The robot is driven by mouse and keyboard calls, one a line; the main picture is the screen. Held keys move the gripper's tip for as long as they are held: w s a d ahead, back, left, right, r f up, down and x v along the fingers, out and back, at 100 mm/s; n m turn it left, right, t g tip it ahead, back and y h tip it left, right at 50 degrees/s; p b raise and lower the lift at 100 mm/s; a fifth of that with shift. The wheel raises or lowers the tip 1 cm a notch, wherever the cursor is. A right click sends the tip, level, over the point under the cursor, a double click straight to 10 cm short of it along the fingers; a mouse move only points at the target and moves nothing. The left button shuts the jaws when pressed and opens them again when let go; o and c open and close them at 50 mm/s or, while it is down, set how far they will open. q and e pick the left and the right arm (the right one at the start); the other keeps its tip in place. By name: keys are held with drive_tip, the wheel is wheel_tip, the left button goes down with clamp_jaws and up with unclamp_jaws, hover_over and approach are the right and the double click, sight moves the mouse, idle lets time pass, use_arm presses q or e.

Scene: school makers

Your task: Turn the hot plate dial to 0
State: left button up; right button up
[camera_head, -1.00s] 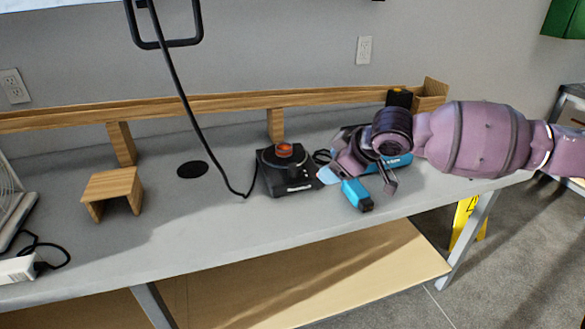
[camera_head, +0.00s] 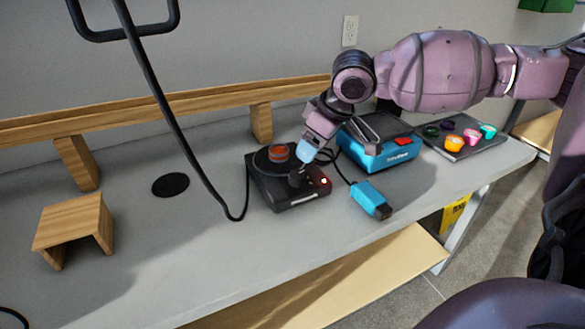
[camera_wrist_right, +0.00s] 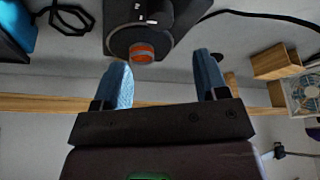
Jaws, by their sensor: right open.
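The black hot plate (camera_head: 290,195) stands on the bench in the head view. A container with an orange band (camera_head: 279,152) sits on its round top. A dark knob (camera_head: 296,178), which looks like the dial, is at its front; its setting is too small to read. A red light (camera_head: 323,181) glows to the knob's right. My right gripper (camera_head: 338,147) is open, with one light-blue fingertip just above the knob; I cannot tell whether they touch. In the right wrist view, the open, empty fingers (camera_wrist_right: 162,82) point toward the hot plate (camera_wrist_right: 185,14). My left gripper is not in view.
A blue device (camera_head: 385,153) stands right of the hot plate, with a blue tool (camera_head: 370,200) before it. A tray (camera_head: 465,152) of colored cups lies farther right. A black cable (camera_head: 185,135) hangs left of the hot plate. A wooden stand (camera_head: 72,226) is at left.

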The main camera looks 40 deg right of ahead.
sight(298, 174)
drive_tip(key=x, duration=0.2)
drive_tip(key=b+x, duration=0.1)
drive_tip(key=shift+f, duration=0.45)
drive_tip(key=b+x, duration=0.2)
drive_tip(key=x, duration=0.3)
drive_tip(key=shift+f, duration=0.1)
drive_tip(key=shift+w+a+f+b, duration=0.1)
drive_tip(key=shift+w+f+b, duration=0.2)
drive_tip(key=shift+f+b, duration=0.15)
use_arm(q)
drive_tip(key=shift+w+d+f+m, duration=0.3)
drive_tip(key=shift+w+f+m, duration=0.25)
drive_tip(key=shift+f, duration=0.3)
use_arm(e)
drive_tip(key=shift+r, duration=0.1)
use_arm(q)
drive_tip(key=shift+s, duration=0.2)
use_arm(e)
drive_tip(key=c, duration=0.9)
